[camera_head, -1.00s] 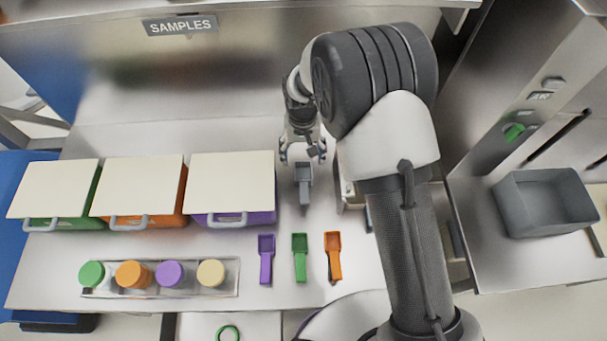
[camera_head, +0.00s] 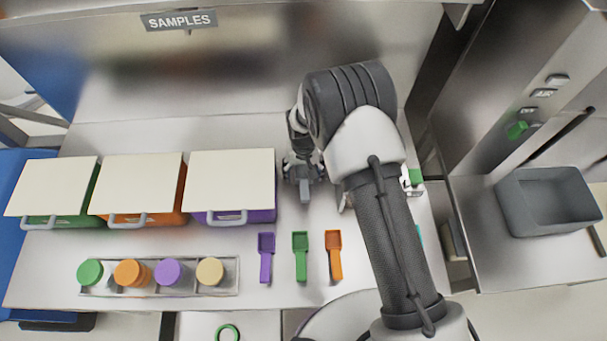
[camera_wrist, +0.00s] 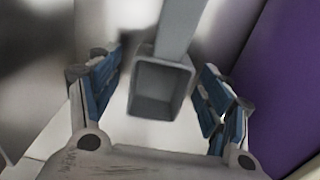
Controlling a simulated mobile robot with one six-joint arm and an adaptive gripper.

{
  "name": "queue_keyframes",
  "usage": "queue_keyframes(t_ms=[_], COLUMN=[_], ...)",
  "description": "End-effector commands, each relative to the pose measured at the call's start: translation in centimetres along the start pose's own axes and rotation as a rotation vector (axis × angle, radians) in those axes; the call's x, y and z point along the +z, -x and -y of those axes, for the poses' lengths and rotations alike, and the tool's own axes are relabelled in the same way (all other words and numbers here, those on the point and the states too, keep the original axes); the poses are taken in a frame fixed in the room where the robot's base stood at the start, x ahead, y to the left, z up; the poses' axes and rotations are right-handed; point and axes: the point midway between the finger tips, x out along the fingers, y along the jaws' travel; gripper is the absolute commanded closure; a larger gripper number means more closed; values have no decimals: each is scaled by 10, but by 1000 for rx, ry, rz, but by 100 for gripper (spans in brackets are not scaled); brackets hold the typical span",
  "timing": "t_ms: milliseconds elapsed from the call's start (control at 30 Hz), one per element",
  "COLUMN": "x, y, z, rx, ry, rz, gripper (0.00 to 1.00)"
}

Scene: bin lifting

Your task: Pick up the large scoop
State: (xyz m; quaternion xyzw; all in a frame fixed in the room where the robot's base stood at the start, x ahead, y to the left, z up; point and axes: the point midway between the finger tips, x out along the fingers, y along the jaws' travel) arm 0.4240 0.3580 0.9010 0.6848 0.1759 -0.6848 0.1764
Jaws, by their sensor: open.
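The large grey scoop (camera_head: 305,191) lies on the counter just right of the purple bin. In the wrist view its square cup (camera_wrist: 158,88) faces me between the two blue-padded fingers, and its handle runs up out of the picture. My gripper (camera_head: 304,172) is open over the scoop and hides part of it. In the wrist view a gap shows between the scoop and each finger of my gripper (camera_wrist: 160,85).
Purple (camera_head: 266,257), green (camera_head: 300,257) and orange (camera_head: 334,255) small scoops lie in front. Lidded green (camera_head: 50,222), orange (camera_head: 140,219) and purple bins (camera_head: 262,216) stand left. A rack (camera_head: 233,287) holds several colored-lid jars. A grey tub (camera_head: 550,202) stands right.

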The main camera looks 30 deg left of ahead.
Motion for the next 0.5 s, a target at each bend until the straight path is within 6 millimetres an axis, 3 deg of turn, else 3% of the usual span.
queue_keyframes(t_ms=[133, 500], x=[0, 0], y=[1, 1], z=[0, 0], rx=[0, 0], ry=[0, 0], rz=[-1, -1], gripper=[30, 54])
